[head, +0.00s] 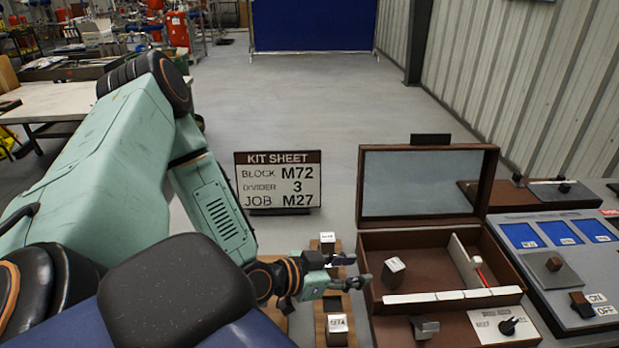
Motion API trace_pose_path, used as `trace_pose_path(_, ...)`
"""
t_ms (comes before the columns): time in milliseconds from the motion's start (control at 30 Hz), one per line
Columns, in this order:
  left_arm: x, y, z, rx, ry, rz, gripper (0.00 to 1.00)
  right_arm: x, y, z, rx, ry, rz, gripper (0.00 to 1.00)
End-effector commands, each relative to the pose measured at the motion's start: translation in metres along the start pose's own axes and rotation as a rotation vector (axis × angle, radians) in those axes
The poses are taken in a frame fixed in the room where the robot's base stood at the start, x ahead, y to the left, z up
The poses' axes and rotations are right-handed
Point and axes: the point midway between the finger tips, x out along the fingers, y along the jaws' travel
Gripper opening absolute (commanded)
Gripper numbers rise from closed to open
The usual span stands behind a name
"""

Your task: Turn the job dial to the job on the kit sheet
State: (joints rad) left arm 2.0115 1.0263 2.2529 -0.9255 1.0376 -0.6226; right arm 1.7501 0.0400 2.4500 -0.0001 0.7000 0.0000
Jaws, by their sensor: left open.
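The kit sheet (278,181) stands upright and reads BLOCK M72, DIVIDER 3, JOB M27. A black dial (509,326) sits on a white plate at the front right of the brown box (400,240); it looks like the job dial, but its markings are too small to read. My left gripper (355,272) is open and empty. Its fingers point right, over the wooden block stand and close to the left wall of the box, well left of the dial. My right gripper is not in view.
The box's lid is up. Inside are a labelled block (393,272) and a pale divider (466,260). Labelled blocks (337,325) sit on the wooden stand. A grey knob (424,327) is on the box front. A control panel (590,262) with blue screens and an ON/OFF switch stands right.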

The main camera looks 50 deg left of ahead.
Motion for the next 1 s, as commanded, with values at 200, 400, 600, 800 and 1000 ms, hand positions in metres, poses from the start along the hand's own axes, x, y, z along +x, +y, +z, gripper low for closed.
trace_pose_path(200, 0.0000, 0.0000, 0.0000, 0.000, 0.000, 0.000, 0.43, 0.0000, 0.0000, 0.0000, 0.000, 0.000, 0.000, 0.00)
trace_pose_path(400, 0.0000, 0.0000, 0.0000, 0.000, 0.000, 0.000, 0.43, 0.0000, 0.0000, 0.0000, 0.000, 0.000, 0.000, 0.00)
trace_pose_path(600, 0.0000, 0.0000, 0.0000, 0.000, 0.000, 0.000, 0.43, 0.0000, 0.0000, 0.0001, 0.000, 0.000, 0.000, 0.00)
trace_pose_path(800, 0.0000, 0.0000, 0.0000, 0.000, 0.000, 0.000, 0.36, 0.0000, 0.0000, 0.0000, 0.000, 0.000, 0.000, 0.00)
trace_pose_path(1000, 0.0017, -0.0008, -0.0034, 0.003, 0.009, -0.001, 0.36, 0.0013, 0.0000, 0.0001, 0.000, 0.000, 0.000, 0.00)
